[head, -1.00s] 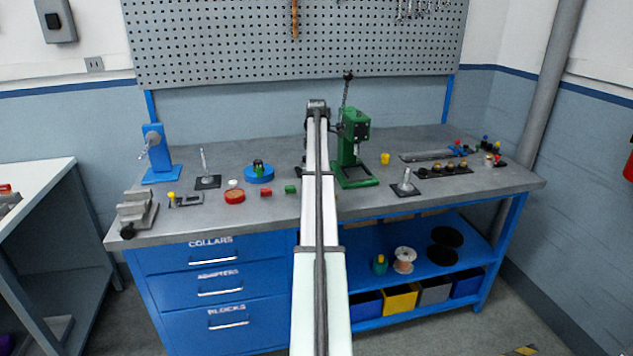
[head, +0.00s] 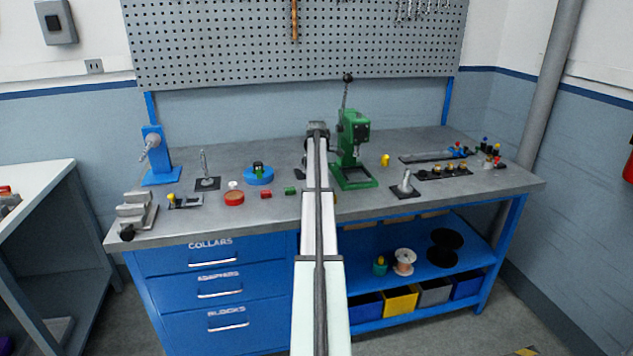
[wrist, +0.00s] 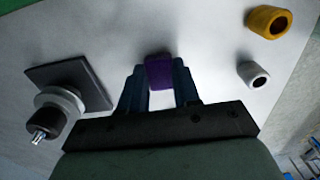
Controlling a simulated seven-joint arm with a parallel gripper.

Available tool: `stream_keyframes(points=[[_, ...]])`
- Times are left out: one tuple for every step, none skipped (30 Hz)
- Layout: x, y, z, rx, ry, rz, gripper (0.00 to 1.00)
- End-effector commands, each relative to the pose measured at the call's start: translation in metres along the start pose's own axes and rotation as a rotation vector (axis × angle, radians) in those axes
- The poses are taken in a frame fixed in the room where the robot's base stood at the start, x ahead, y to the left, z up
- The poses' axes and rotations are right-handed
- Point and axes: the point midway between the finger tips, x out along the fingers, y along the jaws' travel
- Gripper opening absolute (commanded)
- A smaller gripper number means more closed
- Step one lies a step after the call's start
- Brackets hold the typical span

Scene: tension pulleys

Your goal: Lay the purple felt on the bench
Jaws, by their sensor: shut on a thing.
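The purple felt (wrist: 159,76) is a small purple piece in the wrist view, between the two dark fingers of my gripper (wrist: 158,68). My gripper is shut on it. The bench (head: 265,213) is a grey-topped worktable with blue drawers in the head view. In the wrist view the pale bench surface lies behind the felt; I cannot tell whether the felt touches it. In the head view my own arm hides the gripper and the felt.
In the wrist view, a dark square plate with a ringed peg (wrist: 70,88) stands at left. A yellow collar (wrist: 268,21) and a whitish collar (wrist: 253,74) lie at right. In the head view, a green press (head: 354,150) stands just right of my arm.

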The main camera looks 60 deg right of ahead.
Motion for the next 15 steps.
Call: stream_keyframes(points=[[0.0004, 0.0, 0.0, 0.0, 0.0, 0.0, 0.34], [0.0003, 0.0, 0.0, 0.0, 0.0, 0.0, 0.37], [0.0002, 0.0, 0.0, 0.0, 0.0, 0.0, 0.41], [0.0002, 0.0, 0.0, 0.0, 0.0, 0.0, 0.44], [0.0001, 0.0, 0.0, 0.0, 0.0, 0.0, 0.47], [0.0001, 0.0, 0.0, 0.0, 0.0, 0.0, 0.51], [0.0001, 0.0, 0.0, 0.0, 0.0, 0.0, 0.53], [0.0001, 0.0, 0.0, 0.0, 0.0, 0.0, 0.56], [0.0, 0.0, 0.0, 0.0, 0.0, 0.0, 0.57], [0.0, 0.0, 0.0, 0.0, 0.0, 0.0, 0.57], [0.0, 0.0, 0.0, 0.0, 0.0, 0.0, 0.57], [0.0, 0.0, 0.0, 0.0, 0.0, 0.0, 0.57], [0.0, 0.0, 0.0, 0.0, 0.0, 0.0, 0.57], [0.0, 0.0, 0.0, 0.0, 0.0, 0.0, 0.57], [-0.0004, 0.0001, 0.0, 0.0, 0.0, 0.0, 0.57]])
